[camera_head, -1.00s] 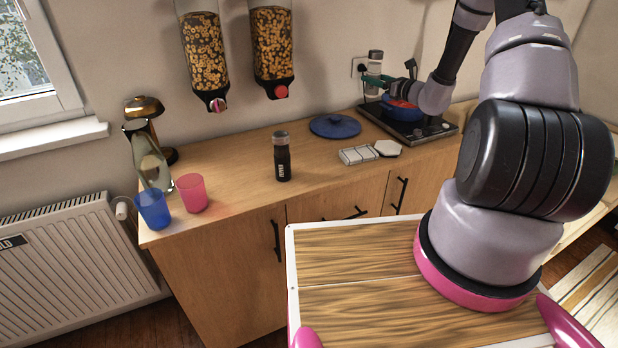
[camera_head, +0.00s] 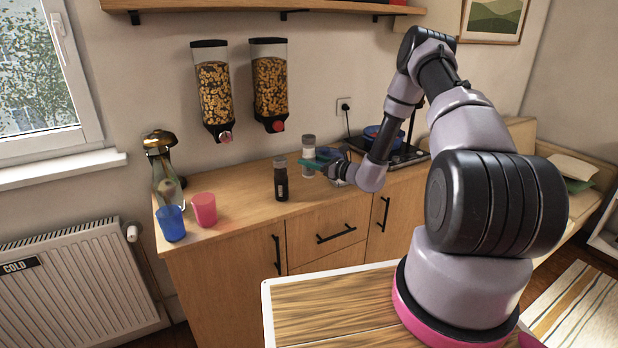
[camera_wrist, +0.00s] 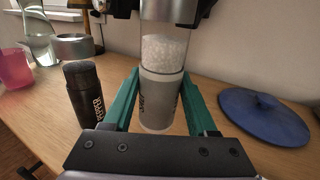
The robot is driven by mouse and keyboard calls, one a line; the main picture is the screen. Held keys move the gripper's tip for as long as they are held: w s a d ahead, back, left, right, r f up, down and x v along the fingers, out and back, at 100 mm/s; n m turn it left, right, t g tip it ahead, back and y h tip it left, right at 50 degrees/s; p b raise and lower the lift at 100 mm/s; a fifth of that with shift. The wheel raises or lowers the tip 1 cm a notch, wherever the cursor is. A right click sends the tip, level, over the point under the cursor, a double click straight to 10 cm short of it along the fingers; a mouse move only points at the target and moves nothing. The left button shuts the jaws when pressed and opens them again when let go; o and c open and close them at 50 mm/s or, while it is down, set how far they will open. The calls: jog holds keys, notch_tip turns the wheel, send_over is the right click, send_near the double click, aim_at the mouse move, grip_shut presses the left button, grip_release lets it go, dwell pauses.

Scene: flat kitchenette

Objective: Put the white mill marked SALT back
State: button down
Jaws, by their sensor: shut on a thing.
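The white mill (camera_head: 308,152) has a grey cap, a clear band with white grains and a white lower body. My gripper (camera_head: 322,163) is shut on it, with green fingers on either side. In the wrist view the mill (camera_wrist: 160,92) is upright between the fingers (camera_wrist: 160,105), its dark lettering mostly turned aside. Its base is close to the counter; I cannot tell whether it touches. The black mill (camera_head: 281,181) stands upright on the counter just left of it; in the wrist view it (camera_wrist: 87,97) shows pale lettering.
Pink cup (camera_head: 204,209), blue cup (camera_head: 171,223) and a glass carafe (camera_head: 165,182) stand at the counter's left. Two cereal dispensers (camera_head: 215,95) hang above. A blue lid (camera_wrist: 262,115) lies right of the gripper. A blue pot (camera_head: 374,133) is farther right.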

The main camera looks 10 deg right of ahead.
aim_at(314, 174)
jog(key=shift+w+f, duration=0.1)
jog(key=shift+f, duration=2.3)
jog(key=shift+f, duration=0.1)
jog(key=shift+c, duration=1)
grip_release()
jog(key=shift+d, duration=0.1)
